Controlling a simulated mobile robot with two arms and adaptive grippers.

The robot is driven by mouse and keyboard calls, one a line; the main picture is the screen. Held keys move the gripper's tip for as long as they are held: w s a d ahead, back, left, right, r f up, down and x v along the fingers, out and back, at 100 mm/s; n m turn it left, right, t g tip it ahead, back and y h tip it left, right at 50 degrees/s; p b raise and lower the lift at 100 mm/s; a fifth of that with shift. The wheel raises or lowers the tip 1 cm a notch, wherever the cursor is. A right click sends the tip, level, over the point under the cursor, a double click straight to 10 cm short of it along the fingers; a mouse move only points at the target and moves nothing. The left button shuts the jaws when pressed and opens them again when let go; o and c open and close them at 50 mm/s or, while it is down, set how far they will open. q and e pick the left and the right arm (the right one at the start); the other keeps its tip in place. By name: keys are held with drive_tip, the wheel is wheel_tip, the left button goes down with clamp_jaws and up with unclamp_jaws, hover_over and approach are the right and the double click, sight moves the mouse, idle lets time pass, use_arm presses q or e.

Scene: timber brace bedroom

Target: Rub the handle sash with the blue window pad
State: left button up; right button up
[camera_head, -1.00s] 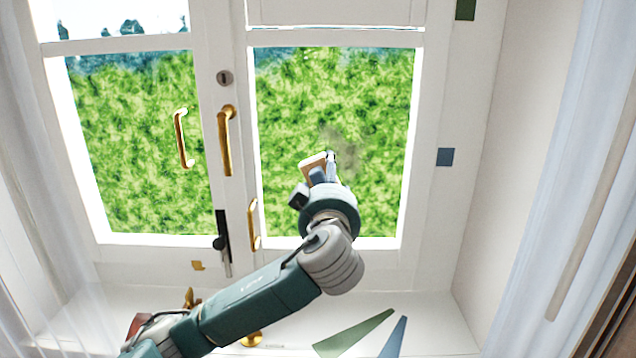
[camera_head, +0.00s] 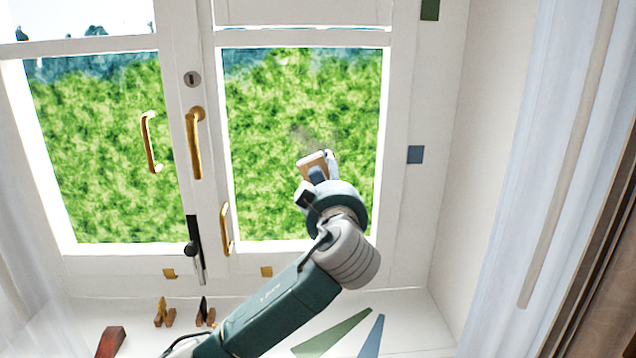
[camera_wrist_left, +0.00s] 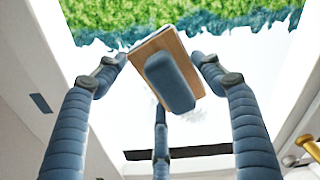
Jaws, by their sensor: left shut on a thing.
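My left gripper (camera_head: 318,172) is in front of the right window sash (camera_head: 400,100). It is shut on the blue window pad, a light wooden block (camera_head: 312,160) with a blue grip. I cannot tell whether the pad touches the glass. A brass handle (camera_head: 195,143) is on the middle stile. My right gripper is out of view.
More brass handles are on the left sash (camera_head: 148,142) and low on the right sash (camera_head: 226,228). A black lever (camera_head: 193,245) is between the sashes. Small wooden pieces (camera_head: 164,313) and a reddish block (camera_head: 112,341) are on the sill. A curtain (camera_head: 545,120) hangs at right.

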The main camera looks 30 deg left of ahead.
sight(345, 163)
use_arm(q)
drive_tip(key=w+d, duration=0.1)
drive_tip(key=w+d+b, duration=0.1)
drive_tip(key=d, duration=0.1)
drive_tip(key=shift+d, duration=0.15)
drive_tip(key=shift+w+d, duration=0.55)
drive_tip(key=shift+d, duration=0.35)
drive_tip(key=shift+r+p, duration=0.45)
drive_tip(key=shift+r, duration=0.8)
drive_tip(key=shift+s+a+f+b, duration=0.1)
drive_tip(key=shift+s+a+b, duration=0.25)
drive_tip(key=shift+a, duration=0.3)
drive_tip(key=shift+s+a, duration=0.6)
drive_tip(key=shift+a, duration=0.35)
